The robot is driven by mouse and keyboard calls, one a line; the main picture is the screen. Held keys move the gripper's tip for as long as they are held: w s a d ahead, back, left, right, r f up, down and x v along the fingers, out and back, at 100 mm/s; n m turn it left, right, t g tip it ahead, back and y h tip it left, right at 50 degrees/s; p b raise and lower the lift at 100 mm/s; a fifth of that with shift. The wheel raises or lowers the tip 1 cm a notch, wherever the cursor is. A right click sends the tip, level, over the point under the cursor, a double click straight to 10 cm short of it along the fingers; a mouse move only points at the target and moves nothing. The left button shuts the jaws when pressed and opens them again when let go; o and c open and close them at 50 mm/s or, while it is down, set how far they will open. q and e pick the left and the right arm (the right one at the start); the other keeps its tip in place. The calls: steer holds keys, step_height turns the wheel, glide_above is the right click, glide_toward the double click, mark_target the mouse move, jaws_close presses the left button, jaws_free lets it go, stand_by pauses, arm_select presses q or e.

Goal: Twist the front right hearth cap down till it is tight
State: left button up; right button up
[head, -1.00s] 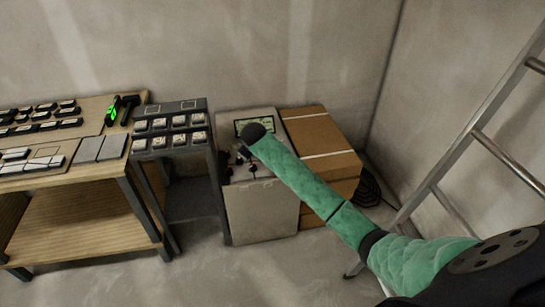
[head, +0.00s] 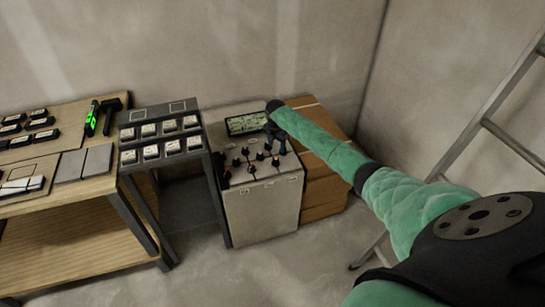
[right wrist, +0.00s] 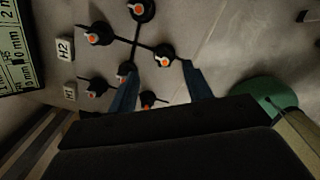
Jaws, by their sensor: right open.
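A pale cabinet (head: 262,211) carries several dark caps with orange tops on its upper face, joined by black bars. One cap (head: 276,161) stands at the right side of the group. My right gripper (right wrist: 160,67) is open and empty above the cabinet top; in the head view it is small and dark (head: 275,137) at the end of the green arm. In the right wrist view a cap (right wrist: 163,56) shows between and just beyond the fingertips, and another cap (right wrist: 127,70) is by the left finger. Contact cannot be told. My left gripper is out of view.
A display (head: 246,123) sits at the back of the cabinet top. Labels H2 (right wrist: 65,48) and H1 (right wrist: 70,91) lie beside the caps. A cardboard box (head: 322,197) stands right of the cabinet, a dark rack (head: 165,110) left, a ladder (head: 470,135) far right.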

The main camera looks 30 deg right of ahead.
mark_target(276, 158)
steer(key=shift+s+f+n, duration=0.1)
steer(key=shift+f+n, duration=0.05)
steer(key=shift+n, duration=0.75)
steer(key=n, duration=0.3)
steer(key=shift+s+a+y, duration=0.15)
steer(key=shift+a+y, duration=0.15)
steer(key=n, duration=0.3)
steer(key=shift+n, duration=0.3)
arm_select(q)
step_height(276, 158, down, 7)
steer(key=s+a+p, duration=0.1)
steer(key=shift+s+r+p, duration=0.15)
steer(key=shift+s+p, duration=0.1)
steer(key=shift+p, duration=0.1)
arm_select(e)
steer(key=shift+f, duration=3.85)
steer(key=c, duration=1)
